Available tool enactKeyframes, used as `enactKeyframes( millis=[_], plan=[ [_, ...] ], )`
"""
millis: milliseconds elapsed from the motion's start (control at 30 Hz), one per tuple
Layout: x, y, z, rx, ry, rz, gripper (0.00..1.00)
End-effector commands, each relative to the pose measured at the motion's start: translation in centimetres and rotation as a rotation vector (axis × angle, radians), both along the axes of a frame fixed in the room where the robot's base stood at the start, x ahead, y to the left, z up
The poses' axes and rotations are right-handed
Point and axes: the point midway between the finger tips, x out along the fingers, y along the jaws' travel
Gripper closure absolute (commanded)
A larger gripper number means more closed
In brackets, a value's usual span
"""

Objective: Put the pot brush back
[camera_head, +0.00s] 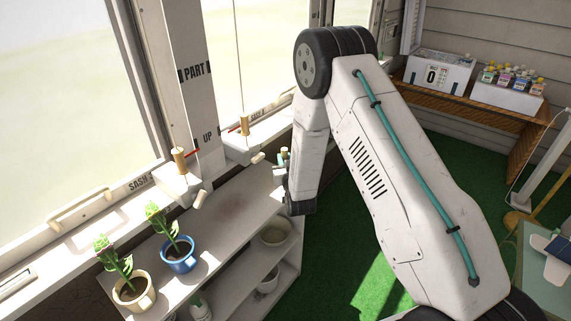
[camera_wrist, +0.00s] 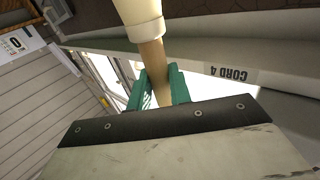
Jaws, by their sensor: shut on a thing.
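My gripper (camera_wrist: 161,84) has green fingers, which stand on either side of a tan, rod-like handle. The handle (camera_wrist: 152,58) widens into a cream cylindrical part (camera_wrist: 138,12), which runs out of the top of the wrist view. I take this held thing to be the pot brush; its far end is out of that view. In the head view my gripper (camera_head: 283,161) is small and partly hidden by my arm, above the far end of the white shelf unit (camera_head: 225,225), close to the window sill. The brush cannot be made out clearly there.
A blue pot (camera_head: 178,262) and a cream pot (camera_head: 134,298) with plants stand on the shelf top's near part. White boxes with wooden pegs (camera_head: 180,160) line the sill. Bowls sit on lower shelves. A wooden bench (camera_head: 455,98) holds bottles at the back right.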

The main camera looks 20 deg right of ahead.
Motion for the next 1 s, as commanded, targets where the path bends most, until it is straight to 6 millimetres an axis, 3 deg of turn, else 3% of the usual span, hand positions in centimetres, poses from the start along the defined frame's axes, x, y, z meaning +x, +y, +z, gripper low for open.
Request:
enactKeyframes(
  millis=[100,467,500,567,900,1000],
  plan=[
    [0.0,0.0,-1.6,0.000,0.001,0.000,1.00],
    [0.0,0.0,-2.0,0.000,0.000,0.000,1.00],
    [0.0,0.0,-2.0,0.000,0.000,0.000,0.74],
    [0.0,0.0,-2.0,0.000,0.000,0.000,0.58],
    [0.0,0.0,-1.6,0.000,-0.001,0.000,0.58],
    [-1.0,0.1,-1.7,0.000,0.002,0.000,0.58]
  ],
)
